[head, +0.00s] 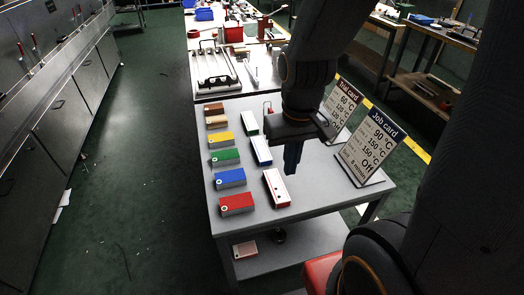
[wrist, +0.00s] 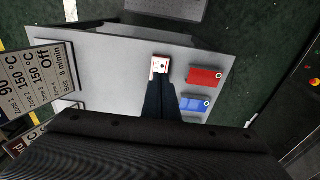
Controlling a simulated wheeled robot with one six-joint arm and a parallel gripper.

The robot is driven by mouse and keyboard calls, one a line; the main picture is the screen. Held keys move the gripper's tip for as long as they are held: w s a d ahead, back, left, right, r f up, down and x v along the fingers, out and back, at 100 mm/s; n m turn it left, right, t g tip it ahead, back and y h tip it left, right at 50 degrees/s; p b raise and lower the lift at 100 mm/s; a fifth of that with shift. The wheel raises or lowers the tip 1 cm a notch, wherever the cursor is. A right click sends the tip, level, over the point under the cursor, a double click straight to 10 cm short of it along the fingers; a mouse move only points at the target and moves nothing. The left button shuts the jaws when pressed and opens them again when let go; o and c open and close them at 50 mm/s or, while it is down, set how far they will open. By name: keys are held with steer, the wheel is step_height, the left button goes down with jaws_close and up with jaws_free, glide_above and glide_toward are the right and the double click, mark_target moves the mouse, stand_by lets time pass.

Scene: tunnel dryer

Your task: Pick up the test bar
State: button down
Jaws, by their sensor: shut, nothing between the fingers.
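Three white-topped bars lie in a row on the grey table: a red-edged one (head: 277,188), a blue-edged one (head: 262,151) and a green-edged one (head: 247,124). I cannot tell from any marking which is the test bar. My gripper (head: 291,171) points down, shut and empty, above the table just right of the bars. In the wrist view my gripper's fingers (wrist: 160,82) partly cover the red-edged bar (wrist: 159,66), whose dotted end shows beyond the tips. The fingers look apart from it, though the gap is hard to judge.
Left of the bars runs a row of coloured blocks, including red (head: 237,204), blue (head: 230,178) and green (head: 225,157). The job card (head: 368,150) and trial card (head: 341,105) stand at the right. Bare tabletop lies at the front right.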

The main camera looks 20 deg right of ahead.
steer(key=c, duration=2.3)
jaws_free()
steer(key=o, duration=0.4)
steer(key=shift+w+a+f, duration=0.1)
steer(key=shift+w, duration=0.3)
steer(key=o, duration=0.9)
steer(key=shift+t, duration=0.6)
steer(key=w, duration=0.2)
steer(key=w+f, duration=0.1)
steer(key=w, duration=0.2)
steer(key=w+f+p, duration=0.1)
steer(key=w, duration=0.2)
steer(key=shift+w+a+f, duration=0.2)
steer(key=shift+a, duration=0.15)
steer(key=shift+c, duration=0.2)
steer(key=t+p, duration=0.1)
steer(key=t, duration=0.1)
glide_toward(261, 148)
steer(key=shift+s+f, duration=0.15)
steer(key=shift+f, duration=0.15)
steer(key=shift+w+f, duration=0.4)
steer(key=shift+b+x, duration=3.1)
steer(key=shift+x, duration=0.5)
